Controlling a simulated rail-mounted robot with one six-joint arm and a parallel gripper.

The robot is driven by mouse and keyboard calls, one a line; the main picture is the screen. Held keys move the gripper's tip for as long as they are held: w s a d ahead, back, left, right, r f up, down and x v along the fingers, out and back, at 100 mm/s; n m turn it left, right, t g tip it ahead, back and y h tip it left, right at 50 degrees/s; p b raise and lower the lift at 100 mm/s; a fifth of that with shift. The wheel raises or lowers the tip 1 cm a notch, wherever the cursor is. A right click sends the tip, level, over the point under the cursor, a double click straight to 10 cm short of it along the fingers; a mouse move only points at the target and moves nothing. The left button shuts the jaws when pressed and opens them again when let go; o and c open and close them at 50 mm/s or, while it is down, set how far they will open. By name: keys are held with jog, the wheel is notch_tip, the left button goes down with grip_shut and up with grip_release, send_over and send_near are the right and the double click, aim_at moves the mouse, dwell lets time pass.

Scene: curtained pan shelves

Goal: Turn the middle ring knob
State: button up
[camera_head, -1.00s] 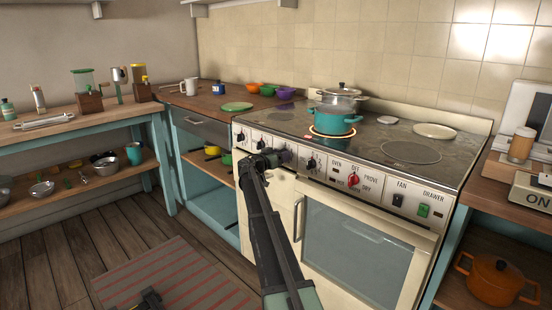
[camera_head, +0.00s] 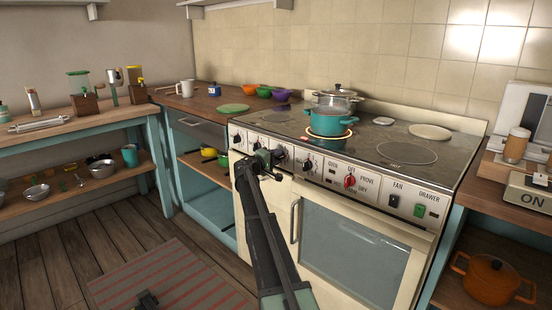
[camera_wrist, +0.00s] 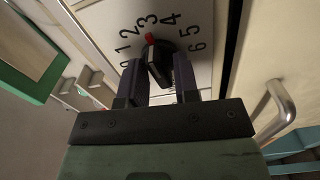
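The cream stove front carries a row of dark dial knobs. The knob at my gripper (camera_head: 270,160) is the dark one (camera_head: 281,153) near the middle of the row. In the wrist view this knob (camera_wrist: 158,62) is a dark bar with a red mark on a white plate, the mark at about 3. My gripper's fingers (camera_wrist: 160,78) lie close on either side of the bar, with no clear gap, and look shut on it. The contact is partly hidden.
A teal pot (camera_head: 330,120) stands over a glowing ring on the hob (camera_head: 395,150). The oven door handle (camera_head: 295,220) sticks out below the panel.

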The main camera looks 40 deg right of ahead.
jog(key=o, duration=0.3)
jog(key=shift+o, duration=0.2)
jog(key=shift+s+a, duration=0.15)
jog(key=shift+a, duration=0.8)
jog(key=shift+a, duration=0.1)
